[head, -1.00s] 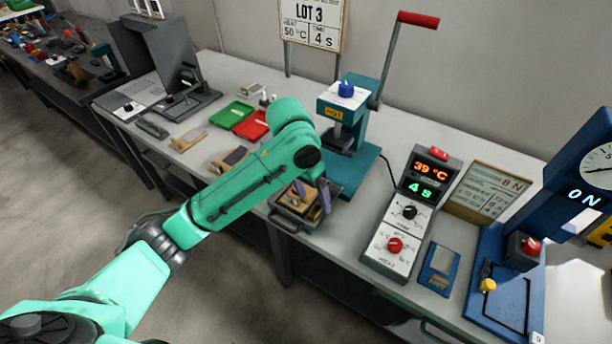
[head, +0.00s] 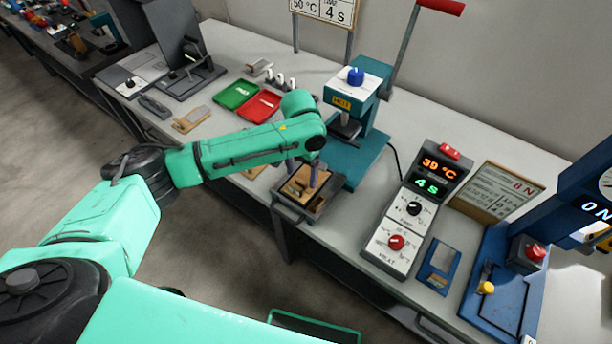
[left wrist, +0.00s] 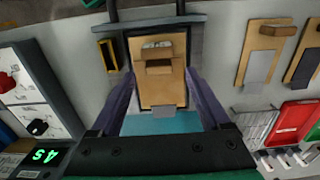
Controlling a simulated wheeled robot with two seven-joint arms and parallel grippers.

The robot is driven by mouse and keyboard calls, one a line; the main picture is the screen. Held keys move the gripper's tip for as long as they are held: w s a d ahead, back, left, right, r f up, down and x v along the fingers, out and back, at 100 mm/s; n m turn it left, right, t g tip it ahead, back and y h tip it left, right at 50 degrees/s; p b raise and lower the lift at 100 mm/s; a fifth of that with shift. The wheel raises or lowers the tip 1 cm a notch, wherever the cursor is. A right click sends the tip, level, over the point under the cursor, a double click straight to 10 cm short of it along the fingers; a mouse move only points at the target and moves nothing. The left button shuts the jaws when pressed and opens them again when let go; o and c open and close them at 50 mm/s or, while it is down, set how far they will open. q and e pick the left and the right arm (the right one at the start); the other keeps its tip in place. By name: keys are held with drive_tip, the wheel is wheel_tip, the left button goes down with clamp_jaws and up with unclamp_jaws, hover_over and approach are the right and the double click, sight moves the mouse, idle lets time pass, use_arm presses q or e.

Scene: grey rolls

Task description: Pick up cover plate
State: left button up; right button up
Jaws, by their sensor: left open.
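A tan plate with a raised block (head: 301,188), which I take to be the cover plate, lies in a grey tray-like fixture (head: 290,208) with a front handle. In the left wrist view the tan plate (left wrist: 160,92) lies between my left gripper's purple-grey fingers. My left gripper (head: 302,172) is open above the plate; the fingers (left wrist: 160,80) stand on either side with nothing gripped. Whether they touch the plate's edges, I cannot tell. The arm's wrist hides part of the bench behind. My right gripper is not in view.
A teal press (head: 355,110) with a red-handled lever stands just behind the fixture. A control box (head: 412,215) reading 39 °C and 4 S stands to its right. Green (head: 237,94) and red (head: 262,106) trays and tan boards lie to the left. A blue stand (head: 500,290) is at the right.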

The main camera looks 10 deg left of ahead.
use_arm(q)
drive_tip(key=shift+s+f, duration=0.1)
drive_tip(key=shift+f, duration=0.65)
clamp_jaws()
drive_tip(key=shift+r, duration=0.15)
